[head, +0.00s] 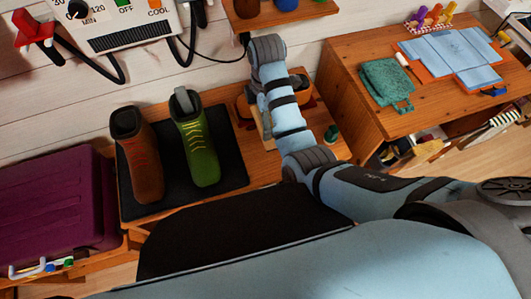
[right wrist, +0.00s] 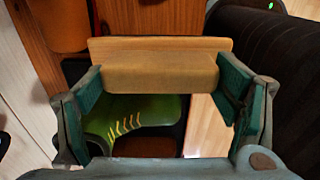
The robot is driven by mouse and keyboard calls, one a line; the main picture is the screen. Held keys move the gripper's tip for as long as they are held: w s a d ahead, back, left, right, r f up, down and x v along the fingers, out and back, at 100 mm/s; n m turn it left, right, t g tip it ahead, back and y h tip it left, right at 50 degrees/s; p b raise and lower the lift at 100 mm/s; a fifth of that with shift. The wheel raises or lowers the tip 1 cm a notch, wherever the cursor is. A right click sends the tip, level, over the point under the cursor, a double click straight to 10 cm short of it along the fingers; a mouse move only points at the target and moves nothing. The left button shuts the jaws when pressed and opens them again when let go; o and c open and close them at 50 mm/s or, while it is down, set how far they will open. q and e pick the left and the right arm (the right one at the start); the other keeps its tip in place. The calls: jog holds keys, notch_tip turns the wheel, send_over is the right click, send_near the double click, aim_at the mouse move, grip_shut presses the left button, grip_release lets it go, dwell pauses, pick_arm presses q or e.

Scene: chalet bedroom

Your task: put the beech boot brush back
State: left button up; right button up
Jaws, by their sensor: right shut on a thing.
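The beech boot brush (right wrist: 160,70) is a pale tan block with a wider flat back, seen crosswise in the right wrist view. My right gripper (right wrist: 160,82) is shut on it, with a green-padded finger at each end. The green boot with yellow laces (right wrist: 130,115) shows beyond and below the brush in that view. In the head view my right arm covers most of the gripper, and only a pale tan strip shows beside the forearm. I cannot tell there whether the brush touches the bench. My left gripper is not in view.
A brown boot (head: 138,155) and the green boot (head: 195,145) stand on a black mat (head: 232,165) on a wooden bench. A purple case (head: 55,205) is at left. A wooden desk (head: 350,75) with cloths is at right. A white control box (head: 110,22) hangs above.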

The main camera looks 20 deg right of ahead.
notch_tip(320, 180, down, 17)
jog(key=b, duration=0.4)
jog(key=shift+s+d+b, duration=0.15)
jog(key=shift+b, duration=0.2)
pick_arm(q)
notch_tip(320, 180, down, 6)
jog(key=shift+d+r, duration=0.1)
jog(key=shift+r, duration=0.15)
pick_arm(e)
jog(key=shift+r, duration=0.1)
jog(key=o, duration=1.1)
notch_tip(320, 180, up, 12)
jog(key=p, duration=0.4)
jog(key=shift+r+p, duration=0.1)
jog(key=shift+p, duration=0.25)
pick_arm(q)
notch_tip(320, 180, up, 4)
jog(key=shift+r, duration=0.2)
pick_arm(e)
jog(key=shift+d, duration=0.1)
